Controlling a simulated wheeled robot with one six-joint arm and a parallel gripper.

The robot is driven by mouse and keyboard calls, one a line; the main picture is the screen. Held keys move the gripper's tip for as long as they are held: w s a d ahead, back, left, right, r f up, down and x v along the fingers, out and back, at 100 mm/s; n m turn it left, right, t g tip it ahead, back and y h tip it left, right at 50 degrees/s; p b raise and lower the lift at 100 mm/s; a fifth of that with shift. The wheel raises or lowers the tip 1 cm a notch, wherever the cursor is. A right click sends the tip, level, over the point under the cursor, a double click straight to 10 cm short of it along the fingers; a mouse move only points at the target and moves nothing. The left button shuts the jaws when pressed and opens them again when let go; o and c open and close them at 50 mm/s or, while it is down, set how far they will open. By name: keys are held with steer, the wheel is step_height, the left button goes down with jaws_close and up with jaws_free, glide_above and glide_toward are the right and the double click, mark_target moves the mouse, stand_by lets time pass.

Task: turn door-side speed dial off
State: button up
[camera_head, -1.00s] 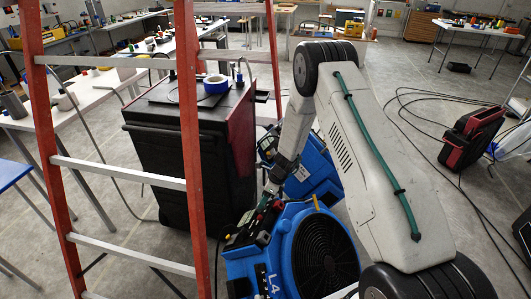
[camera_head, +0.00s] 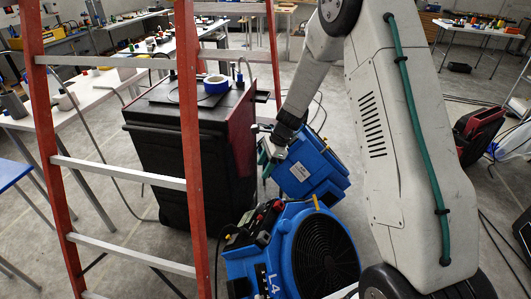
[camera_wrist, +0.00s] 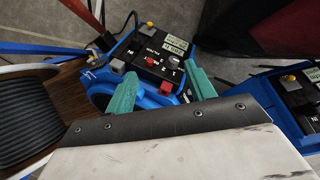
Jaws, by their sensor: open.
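Two blue blowers stand on the floor. The front blower (camera_head: 318,255) is marked L4 and has a black control panel (camera_head: 262,220) with red parts. The second blower (camera_head: 312,172) stands behind it. My gripper (camera_head: 266,168) is above and behind the front panel, left of the second blower. In the wrist view, my gripper (camera_wrist: 163,88) has its green fingers spread with nothing between them. Beyond the fingertips is a blower panel with a dial marked with numbers (camera_wrist: 172,62), a red knob (camera_wrist: 151,62) and a red switch (camera_wrist: 166,87). I cannot tell which setting the dial points to.
A red ladder (camera_head: 190,150) stands at the left, close to a black wheeled cabinet (camera_head: 165,150) carrying blue tape (camera_head: 216,84). A black and red case (camera_head: 478,135) and cables lie at the right. Another panel (camera_wrist: 300,90) shows at the wrist view's right edge.

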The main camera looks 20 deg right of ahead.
steer(key=s+a+r+n, duration=0.1)
steer(key=s+r+n, duration=0.2)
steer(key=r, duration=0.5)
steer(key=shift+s, duration=0.1)
